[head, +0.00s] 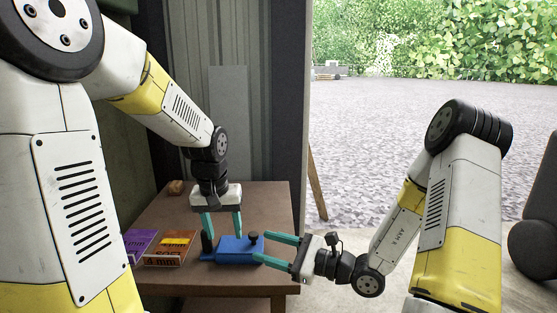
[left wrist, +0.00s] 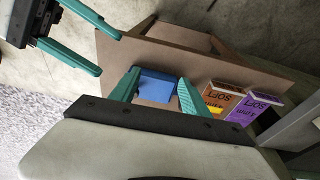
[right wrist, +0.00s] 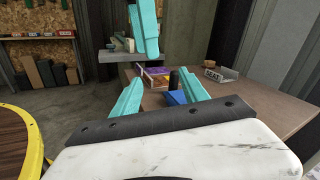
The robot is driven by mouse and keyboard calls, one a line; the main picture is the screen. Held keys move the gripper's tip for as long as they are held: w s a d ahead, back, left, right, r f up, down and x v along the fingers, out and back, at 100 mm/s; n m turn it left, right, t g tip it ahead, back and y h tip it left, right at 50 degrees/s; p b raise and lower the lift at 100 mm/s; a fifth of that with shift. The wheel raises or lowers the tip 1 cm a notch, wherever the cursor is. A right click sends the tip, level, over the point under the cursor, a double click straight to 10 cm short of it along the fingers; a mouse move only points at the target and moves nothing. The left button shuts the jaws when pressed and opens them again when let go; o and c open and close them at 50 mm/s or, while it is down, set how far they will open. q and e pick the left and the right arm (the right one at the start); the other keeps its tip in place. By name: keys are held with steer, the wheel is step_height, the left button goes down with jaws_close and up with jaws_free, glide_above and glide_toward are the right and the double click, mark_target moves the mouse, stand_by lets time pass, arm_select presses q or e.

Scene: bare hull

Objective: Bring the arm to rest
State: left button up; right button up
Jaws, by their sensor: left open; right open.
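My left gripper (head: 222,237) points down over the wooden table, open, its teal fingers at the blue block (head: 238,251), which has black knob-like parts. In the left wrist view the blue block (left wrist: 157,87) shows between the spread fingers (left wrist: 157,90); I cannot tell whether they touch it. My right gripper (head: 262,246) is open and points left at the right end of the block. In the right wrist view its fingers (right wrist: 160,95) are spread, with part of the blue block (right wrist: 177,98) beyond them. I cannot tell whether they touch it.
The table (head: 262,207) also holds a purple box (head: 138,244), an orange-brown box (head: 171,246) and a small brown item (head: 176,187) at the back. A small sign (right wrist: 218,74) shows in the right wrist view. A corrugated wall (head: 240,60) stands behind; open gravel lies right.

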steer(key=s+d+r+n+g+h, duration=0.1)
steer(key=s+r+n+g+h, duration=0.25)
steer(key=s+n, duration=0.35)
steer(key=s+r+n+g+h, duration=0.2)
steer(key=s+r+n+g, duration=0.1)
steer(key=s+n+g, duration=0.3)
arm_select(q)
steer(key=s+r+t+h, duration=0.1)
steer(key=s+r+t, duration=0.3)
steer(key=s+r, duration=0.7)
steer(key=s, duration=0.4)
steer(key=shift+s+a+r+m+h, duration=0.25)
steer(key=shift+a+r+m+h, duration=0.05)
steer(key=shift+r+m+h, duration=0.1)
arm_select(e)
steer(key=s+d+r+n+t+h, duration=0.1)
steer(key=d+r+n+t+h, duration=0.5)
steer(key=d, duration=0.9)
step_height(320, 180, up, 4)
steer(key=t+h, duration=0.2)
steer(key=h, duration=0.1)
steer(key=shift+s+d+n, duration=0.15)
steer(key=shift+d+n, duration=0.05)
steer(key=shift+n, duration=0.2)
steer(key=shift+t, duration=0.25)
